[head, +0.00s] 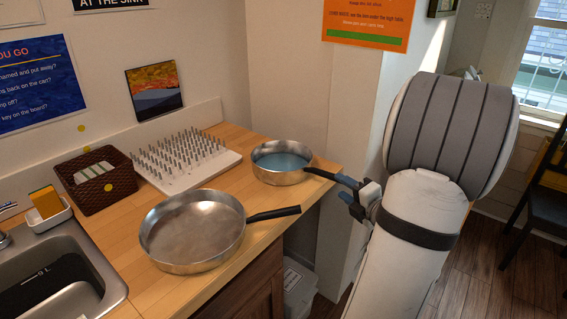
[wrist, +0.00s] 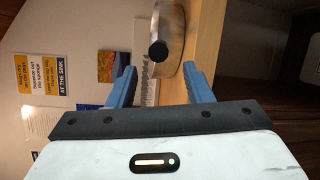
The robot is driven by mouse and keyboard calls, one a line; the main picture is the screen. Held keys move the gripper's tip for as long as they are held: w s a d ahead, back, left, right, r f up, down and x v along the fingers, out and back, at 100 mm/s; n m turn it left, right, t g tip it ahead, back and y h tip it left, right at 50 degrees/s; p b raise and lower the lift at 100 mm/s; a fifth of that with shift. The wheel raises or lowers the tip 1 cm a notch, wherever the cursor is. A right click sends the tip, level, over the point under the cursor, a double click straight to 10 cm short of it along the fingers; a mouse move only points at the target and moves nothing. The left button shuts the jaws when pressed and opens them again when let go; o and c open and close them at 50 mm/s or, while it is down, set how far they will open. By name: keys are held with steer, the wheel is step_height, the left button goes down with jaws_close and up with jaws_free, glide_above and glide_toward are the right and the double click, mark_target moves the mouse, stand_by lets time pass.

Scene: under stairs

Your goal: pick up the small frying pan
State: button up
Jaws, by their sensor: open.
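The small frying pan (head: 282,165) is steel with a bluish inside and a black handle. It sits on the wooden counter near its far right corner, with the handle pointing right over the edge. My gripper (head: 346,188) is open with blue fingers at the tip of that handle. In the wrist view the handle's end shows end-on in front of the pan's wall (wrist: 177,30), in line with the gap between my fingertips (wrist: 159,70). I cannot tell whether the fingers touch the handle. A larger frying pan (head: 192,232) sits nearer on the counter, its handle pointing right.
A white pegged drying rack (head: 186,163) and a brown basket (head: 90,178) stand along the wall. A sink (head: 60,280) and a sponge holder (head: 49,213) are at left. A bin (head: 298,287) stands below the counter. A wall corner rises behind the small pan.

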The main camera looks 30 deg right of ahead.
mark_target(329, 177)
steer(key=w, duration=0.7)
steer(key=shift+w+f, duration=0.1)
steer(key=shift+f, duration=0.2)
jaws_close()
steer(key=shift+r, duration=0.1)
stand_by(0.3)
